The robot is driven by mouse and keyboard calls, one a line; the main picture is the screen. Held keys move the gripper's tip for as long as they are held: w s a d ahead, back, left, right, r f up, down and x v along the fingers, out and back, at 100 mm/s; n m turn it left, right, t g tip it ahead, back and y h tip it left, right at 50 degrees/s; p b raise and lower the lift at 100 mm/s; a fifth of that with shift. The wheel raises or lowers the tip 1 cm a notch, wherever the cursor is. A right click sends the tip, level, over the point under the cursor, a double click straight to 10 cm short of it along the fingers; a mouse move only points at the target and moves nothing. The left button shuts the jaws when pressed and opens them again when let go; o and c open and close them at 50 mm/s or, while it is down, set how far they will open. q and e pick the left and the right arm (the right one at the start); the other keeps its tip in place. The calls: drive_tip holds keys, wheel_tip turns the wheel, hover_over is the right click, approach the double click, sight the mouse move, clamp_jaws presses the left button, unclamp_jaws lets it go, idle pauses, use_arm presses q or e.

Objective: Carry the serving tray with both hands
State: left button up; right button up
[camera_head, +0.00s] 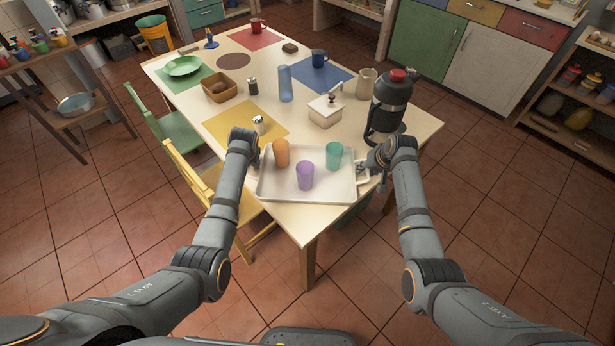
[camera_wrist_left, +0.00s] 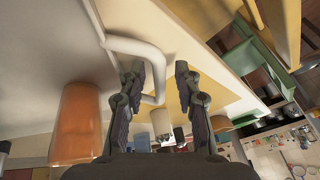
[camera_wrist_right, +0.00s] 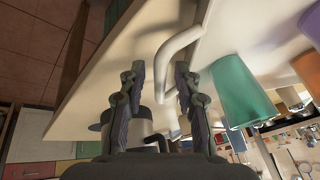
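The white serving tray (camera_head: 333,188) rests on the near corner of the table. It carries an orange cup (camera_head: 281,153), a purple cup (camera_head: 305,177) and a teal cup (camera_head: 334,155), all upright. My left gripper (camera_head: 254,160) is at the tray's left end. In the left wrist view its fingers (camera_wrist_left: 158,80) are apart, with the white left handle (camera_wrist_left: 148,52) reaching between them. My right gripper (camera_head: 371,167) is at the right end. In the right wrist view its fingers (camera_wrist_right: 160,78) are apart, with the right handle (camera_wrist_right: 176,48) between them. Neither visibly clamps a handle.
A dark flask (camera_head: 391,103) stands just behind my right gripper. A yellow chair (camera_head: 208,190) is close to my left arm. Open floor lies in front of the table.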

use_arm(q)
drive_tip(key=v, duration=1.2)
use_arm(e)
drive_tip(key=v, duration=1.2)
drive_tip(key=shift+w, duration=0.1)
